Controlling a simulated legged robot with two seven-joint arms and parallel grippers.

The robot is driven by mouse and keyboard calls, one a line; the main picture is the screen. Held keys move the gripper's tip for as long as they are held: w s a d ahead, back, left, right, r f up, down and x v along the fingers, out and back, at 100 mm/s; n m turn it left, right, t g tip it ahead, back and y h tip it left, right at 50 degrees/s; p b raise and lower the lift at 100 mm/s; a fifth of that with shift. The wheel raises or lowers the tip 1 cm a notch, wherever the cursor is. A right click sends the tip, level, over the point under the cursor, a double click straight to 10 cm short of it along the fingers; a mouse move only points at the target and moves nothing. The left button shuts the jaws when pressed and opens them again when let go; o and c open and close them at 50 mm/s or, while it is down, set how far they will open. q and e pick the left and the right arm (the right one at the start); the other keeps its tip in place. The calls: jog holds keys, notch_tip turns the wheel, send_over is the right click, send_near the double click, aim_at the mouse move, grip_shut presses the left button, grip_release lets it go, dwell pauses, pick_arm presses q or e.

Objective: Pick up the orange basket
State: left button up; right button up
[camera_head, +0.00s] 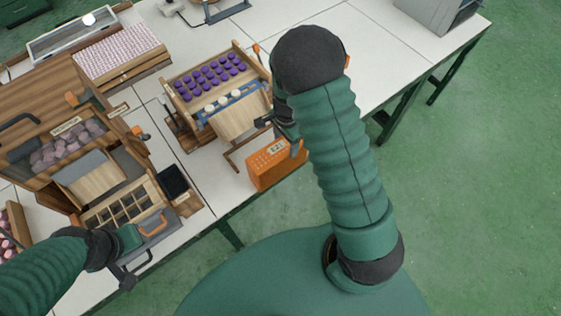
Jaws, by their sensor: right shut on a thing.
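The orange basket (275,167) has a pale label on its upper part and is at the near edge of the white table, below my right gripper. My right gripper (280,130) is shut on the basket, at its top edge; the exact contact is partly hidden by my arm and wrist. Whether the basket's bottom touches the table cannot be told. My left gripper (130,268) is at the lower left, beside a wooden box and a grey piece with an orange handle. Its jaws are too unclear to tell open from shut.
A wooden rack (180,105) with purple pots stands just left of the basket. A wooden cabinet (45,105) and a divided box (95,218) crowd the left. The table's right part (385,50) is mostly clear. Green floor lies beyond the near edge.

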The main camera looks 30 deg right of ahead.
grip_shut()
jog(key=shift+r, duration=0.15)
